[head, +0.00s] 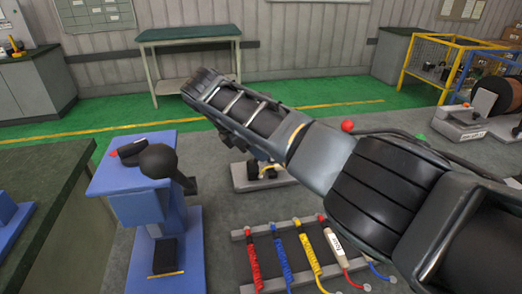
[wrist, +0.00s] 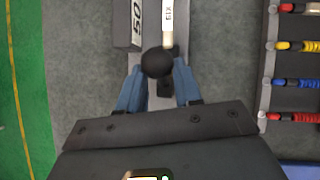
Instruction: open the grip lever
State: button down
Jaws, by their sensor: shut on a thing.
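The grip lever's round black knob (wrist: 157,62) shows in the wrist view, upper middle. My gripper (wrist: 157,84) has its two blue fingers on either side of the knob and is shut on it. Behind the knob is a grey fixture (wrist: 134,22) marked "50", with a white labelled rod (wrist: 167,22) beside it. The lever's shaft is mostly hidden under the knob and my gripper. In the head view my arm covers the knob and fingertips; part of the grey fixture's base (head: 262,180) shows below it.
A rack of coloured cables (head: 290,255) lies close in front of the fixture. A blue machine (head: 155,205) with a black ball handle stands to the left. Another grey fixture (head: 465,122) stands at the right. A green-topped table (head: 188,36) stands at the back.

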jog(key=shift+s+a+t+h, duration=0.1)
jog(key=shift+a+t+h, duration=0.2)
jog(key=shift+h, duration=0.3)
jog(key=c, duration=0.8)
grip_release()
jog(key=shift+b+v, duration=0.45)
jog(key=shift+v, duration=3.5)
jog(key=shift+a, duration=0.1)
